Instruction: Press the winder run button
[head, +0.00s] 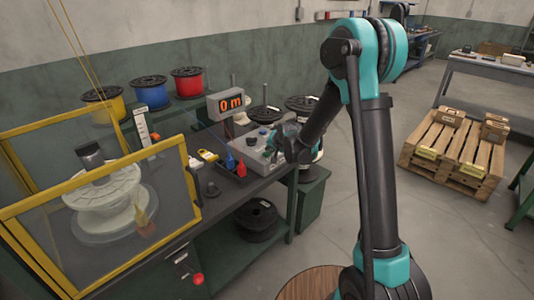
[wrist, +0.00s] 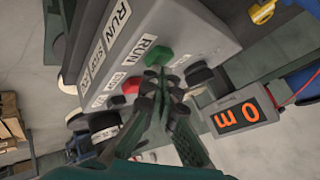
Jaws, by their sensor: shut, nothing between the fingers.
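The grey winder control box (wrist: 185,25) fills the upper middle of the wrist view, and also stands on the bench in the head view (head: 246,152). A green button (wrist: 158,55) sits on its panel beside a "RUN" label (wrist: 141,47). A red button (wrist: 130,85) is close by. My gripper (wrist: 157,74) is shut and empty, its fingertips right at the green button and covering its lower edge. I cannot tell whether they touch it. In the head view my gripper (head: 287,140) is at the box's right side. The length display (head: 230,104) reads "0 m".
A black knob (wrist: 199,74) is right of the fingertips. Red, blue and yellow spools (head: 150,92) stand behind the bench. A yellow-framed guard (head: 100,190) encloses a pale spool at left. A pallet with boxes (head: 455,155) stands right; the floor between is clear.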

